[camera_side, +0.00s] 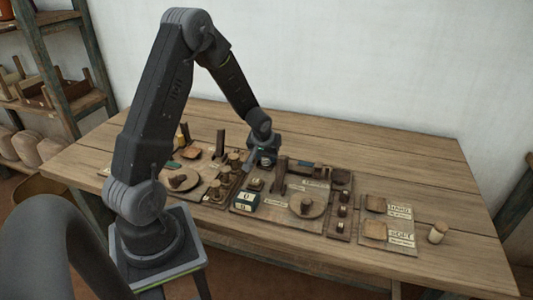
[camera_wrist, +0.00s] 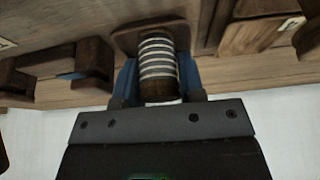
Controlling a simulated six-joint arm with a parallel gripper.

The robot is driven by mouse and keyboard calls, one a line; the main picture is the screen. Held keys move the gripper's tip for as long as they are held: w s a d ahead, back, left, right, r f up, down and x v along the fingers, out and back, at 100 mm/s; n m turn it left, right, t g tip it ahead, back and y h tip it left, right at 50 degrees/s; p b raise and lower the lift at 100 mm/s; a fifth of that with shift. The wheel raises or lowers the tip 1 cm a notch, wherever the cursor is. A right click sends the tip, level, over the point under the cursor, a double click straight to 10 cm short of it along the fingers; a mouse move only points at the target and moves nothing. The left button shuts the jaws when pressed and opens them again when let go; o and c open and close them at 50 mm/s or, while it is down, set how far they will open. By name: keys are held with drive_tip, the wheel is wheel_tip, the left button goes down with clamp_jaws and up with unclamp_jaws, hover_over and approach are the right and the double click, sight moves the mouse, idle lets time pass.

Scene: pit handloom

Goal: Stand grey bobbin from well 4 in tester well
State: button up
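A bobbin wound with grey-white thread (camera_wrist: 158,62) stands out in the wrist view, with a dark brown end towards my gripper. The blue fingers of my gripper (camera_wrist: 159,82) press close on both its sides, so it looks shut on the bobbin. A brown wooden piece (camera_wrist: 124,40) lies just behind the bobbin; I cannot tell whether they touch. In the side view my gripper (camera_side: 263,160) is low over the middle of the bench, and the bobbin is too small to make out there. A small box with number displays (camera_side: 246,199) stands in front of it. I cannot identify well 4 or the tester well.
A wooden post (camera_side: 280,175) stands close to the right of my gripper, another (camera_side: 221,143) to its left. A round wooden disc (camera_side: 308,206) and sorting boards with labels (camera_side: 400,226) lie to the right. The back of the bench is clear.

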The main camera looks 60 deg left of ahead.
drive_tip(key=shift+o, duration=0.4)
drive_tip(key=v, duration=1.1)
drive_tip(key=shift+r, duration=0.15)
drive_tip(key=s+d+r+m+t, duration=0.1)
drive_tip(key=s+d+r+m, duration=0.3)
drive_tip(key=d+r, duration=0.7)
drive_tip(key=s+d+r+m+h, duration=0.1)
drive_tip(key=s+d+m, duration=0.1)
drive_tip(key=s+d, duration=0.3)
drive_tip(key=s+d+r+m+t+h, duration=0.1)
drive_tip(key=s+d+r+m+h, duration=0.1)
drive_tip(key=s+d, duration=0.4)
drive_tip(key=shift+d+m, duration=0.5)
drive_tip(key=shift+d, duration=0.15)
